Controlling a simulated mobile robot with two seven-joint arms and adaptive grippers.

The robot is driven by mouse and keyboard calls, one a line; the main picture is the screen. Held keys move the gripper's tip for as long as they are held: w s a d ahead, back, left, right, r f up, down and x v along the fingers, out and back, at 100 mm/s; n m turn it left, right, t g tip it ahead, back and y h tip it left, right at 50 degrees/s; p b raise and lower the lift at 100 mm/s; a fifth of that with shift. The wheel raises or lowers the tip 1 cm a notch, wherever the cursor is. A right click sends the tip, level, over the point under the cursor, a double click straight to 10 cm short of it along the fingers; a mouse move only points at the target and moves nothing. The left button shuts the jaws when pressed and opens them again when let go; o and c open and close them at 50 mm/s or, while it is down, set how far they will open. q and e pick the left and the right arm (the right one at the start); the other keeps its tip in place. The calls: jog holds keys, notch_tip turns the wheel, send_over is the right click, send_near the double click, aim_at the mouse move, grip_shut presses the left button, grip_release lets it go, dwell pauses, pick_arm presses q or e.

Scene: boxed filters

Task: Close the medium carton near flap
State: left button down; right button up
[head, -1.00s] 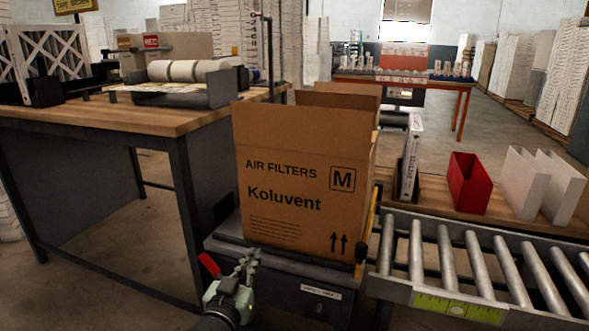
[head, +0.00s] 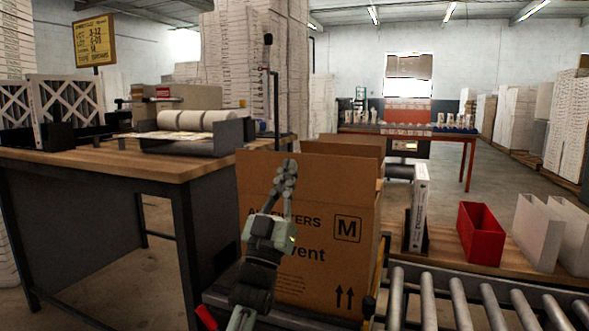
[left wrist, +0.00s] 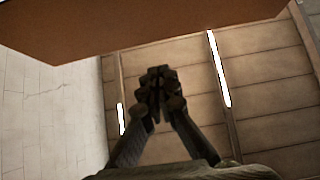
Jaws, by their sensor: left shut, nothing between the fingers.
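The medium carton (head: 325,255) is a brown box marked "AIR FILTERS" and "M". It stands on a dark stand at the end of the roller conveyor. Its near flap (head: 262,168) stands upright, and another flap (head: 350,140) stands up behind. My left gripper (head: 287,165) is shut and empty, pointing up in front of the near side, with its tips near the upper part of the carton. Whether it touches the cardboard I cannot tell. In the left wrist view the shut fingers (left wrist: 158,80) point at the ceiling, and a brown carton surface (left wrist: 140,28) spans the top. My right gripper is not in view.
A wooden workbench (head: 120,165) with white rolls and pleated filters stands at the left. The roller conveyor (head: 480,300) runs off to the right. Behind it, a red bin (head: 481,234) and white boxes (head: 537,232) stand on a wooden surface.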

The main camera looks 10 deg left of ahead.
aim_at(300, 177)
pick_arm(q)
jog(key=shift+w+d, duration=0.2)
jog(key=shift+w, duration=0.75)
jog(key=shift+w+d, duration=0.15)
jog(key=shift+w, duration=0.8)
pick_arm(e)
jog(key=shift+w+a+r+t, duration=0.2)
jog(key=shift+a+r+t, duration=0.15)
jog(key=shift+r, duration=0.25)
